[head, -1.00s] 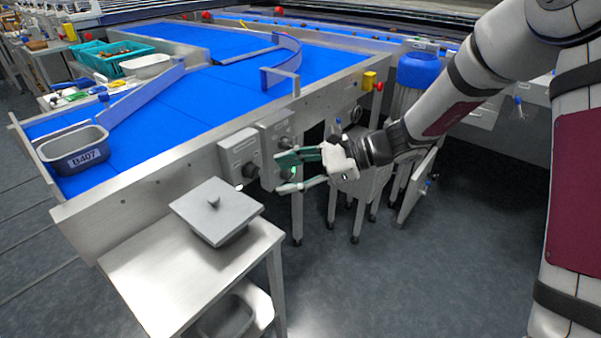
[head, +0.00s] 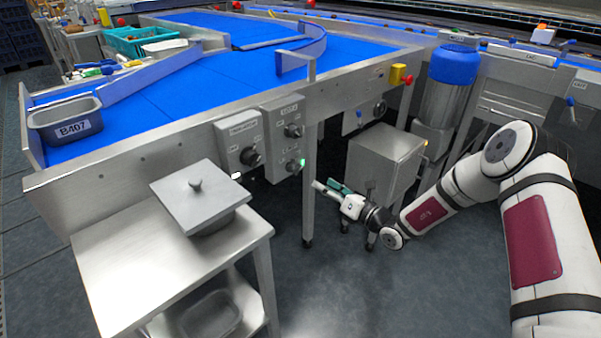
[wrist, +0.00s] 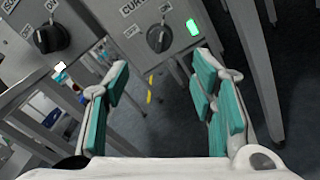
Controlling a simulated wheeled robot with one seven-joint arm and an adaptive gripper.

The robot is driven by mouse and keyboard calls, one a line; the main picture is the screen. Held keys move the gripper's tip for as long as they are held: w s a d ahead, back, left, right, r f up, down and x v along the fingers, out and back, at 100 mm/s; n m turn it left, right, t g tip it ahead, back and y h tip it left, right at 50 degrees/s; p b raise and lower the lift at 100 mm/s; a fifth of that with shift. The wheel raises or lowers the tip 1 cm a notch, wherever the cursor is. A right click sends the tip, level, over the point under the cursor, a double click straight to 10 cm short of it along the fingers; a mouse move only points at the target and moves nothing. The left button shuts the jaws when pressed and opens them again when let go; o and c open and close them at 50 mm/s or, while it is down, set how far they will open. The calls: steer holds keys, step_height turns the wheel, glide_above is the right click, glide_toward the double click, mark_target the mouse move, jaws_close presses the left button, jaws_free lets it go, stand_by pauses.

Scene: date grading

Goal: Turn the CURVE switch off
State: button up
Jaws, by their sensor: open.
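In the head view, the green lamp (head: 302,162) glows beside the lower knob (head: 292,166) of the right control box (head: 277,112). My gripper (head: 328,186) is open and empty, right of and below that box, apart from it. In the wrist view, the teal-padded fingers (wrist: 160,75) are spread below the knob.
Another control box (head: 238,142) with a black knob and a white lamp is to the left. A table leg (head: 309,200) stands between the boxes and my gripper. A steel side table (head: 120,250) with a lidded pan (head: 200,195) is at left front. A grey cabinet (head: 380,160) stands behind my gripper.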

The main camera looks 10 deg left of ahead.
mark_target(299, 171)
steer(key=b+x, duration=0.3)
steer(key=x, duration=0.9)
steer(key=shift+c, duration=0.2)
steer(key=c, duration=1.1)
